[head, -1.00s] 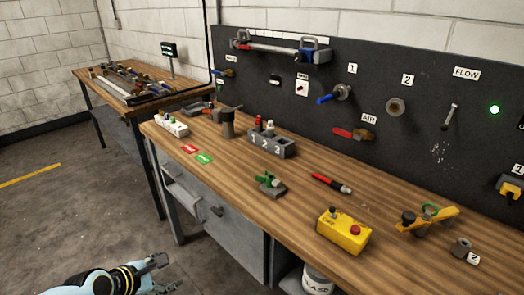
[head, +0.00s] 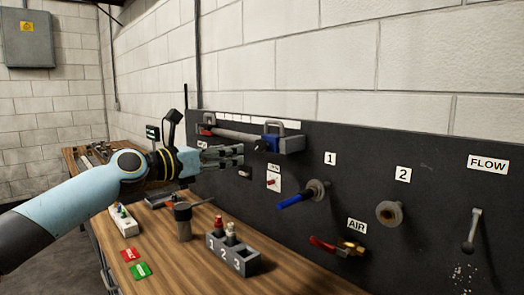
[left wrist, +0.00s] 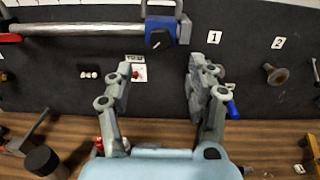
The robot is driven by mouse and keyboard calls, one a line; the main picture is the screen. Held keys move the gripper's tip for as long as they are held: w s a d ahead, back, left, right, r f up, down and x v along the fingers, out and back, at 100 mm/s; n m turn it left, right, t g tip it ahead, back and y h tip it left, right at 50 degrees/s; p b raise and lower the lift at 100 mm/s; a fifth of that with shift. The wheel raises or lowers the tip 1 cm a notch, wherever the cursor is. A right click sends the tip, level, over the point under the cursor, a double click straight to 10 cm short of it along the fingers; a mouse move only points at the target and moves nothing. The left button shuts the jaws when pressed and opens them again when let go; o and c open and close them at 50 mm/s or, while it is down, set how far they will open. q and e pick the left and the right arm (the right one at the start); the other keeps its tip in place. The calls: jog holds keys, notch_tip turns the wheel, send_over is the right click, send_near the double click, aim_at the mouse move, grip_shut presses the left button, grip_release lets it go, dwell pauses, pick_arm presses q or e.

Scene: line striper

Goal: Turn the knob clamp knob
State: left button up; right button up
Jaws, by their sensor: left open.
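A blue clamp with a dark knob (head: 268,143) sits at the right end of a grey bar (head: 238,134) on the black wall panel. In the left wrist view the blue clamp (left wrist: 161,32) is at the top, just beyond the fingertips. My left gripper (head: 238,156) is in front of the panel, below and left of the blue clamp. In the wrist view the left gripper (left wrist: 162,72) is open and empty, its fingers wide apart and clear of the clamp. A red part (head: 207,130) shows at the bar's left end. My right gripper is not in view.
A blue-handled valve (head: 297,199), a red-handled valve (head: 335,246) and a small red switch plate (head: 273,180) stick out of the panel. On the bench below stand a numbered grey block (head: 232,255) and a dark cylinder (head: 183,220).

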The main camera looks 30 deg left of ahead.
aim_at(258, 147)
pick_arm(q)
jog(key=x, duration=0.9)
jog(key=shift+w+d, duration=0.25)
jog(key=shift+w, duration=0.25)
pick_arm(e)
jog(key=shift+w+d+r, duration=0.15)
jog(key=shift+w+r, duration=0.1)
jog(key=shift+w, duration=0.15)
pick_arm(q)
jog(key=c, duration=1.1)
jog(key=shift+c, duration=0.2)
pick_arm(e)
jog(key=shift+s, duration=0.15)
